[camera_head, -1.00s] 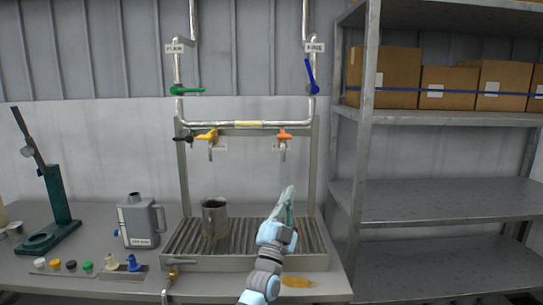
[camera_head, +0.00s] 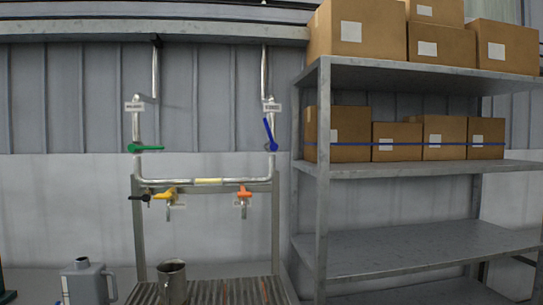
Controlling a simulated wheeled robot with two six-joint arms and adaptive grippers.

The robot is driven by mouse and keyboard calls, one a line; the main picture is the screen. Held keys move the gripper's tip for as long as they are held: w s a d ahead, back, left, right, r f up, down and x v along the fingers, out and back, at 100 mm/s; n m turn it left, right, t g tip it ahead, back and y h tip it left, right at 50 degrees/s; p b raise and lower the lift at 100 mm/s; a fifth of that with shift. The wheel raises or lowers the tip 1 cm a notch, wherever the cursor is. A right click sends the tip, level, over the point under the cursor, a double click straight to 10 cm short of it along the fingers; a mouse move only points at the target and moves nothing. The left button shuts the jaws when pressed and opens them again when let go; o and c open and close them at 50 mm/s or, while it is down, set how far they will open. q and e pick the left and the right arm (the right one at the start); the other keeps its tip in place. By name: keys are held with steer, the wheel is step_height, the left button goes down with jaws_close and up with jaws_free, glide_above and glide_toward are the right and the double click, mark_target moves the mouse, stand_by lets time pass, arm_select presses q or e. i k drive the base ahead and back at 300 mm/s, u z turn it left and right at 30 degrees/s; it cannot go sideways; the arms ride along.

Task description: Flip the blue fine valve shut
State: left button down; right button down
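The blue fine valve handle (camera_head: 269,134) is on the right vertical pipe of the pipe frame, just below a small white label (camera_head: 272,107). The handle points up and slightly left, close to the line of the pipe. Neither of my grippers shows in the view now.
A green handle (camera_head: 147,148) lies level on the left pipe. Yellow (camera_head: 166,192) and orange (camera_head: 244,194) tap handles sit below. A metal jug (camera_head: 172,282) stands on the slatted tray (camera_head: 228,291); a grey can (camera_head: 85,282) is left. A metal shelf (camera_head: 322,190) with boxes stands right.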

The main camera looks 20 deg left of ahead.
mark_target(269, 132)
steer(key=u, duration=0.35)
steer(key=i, duration=0.9)
steer(key=z, duration=0.5)
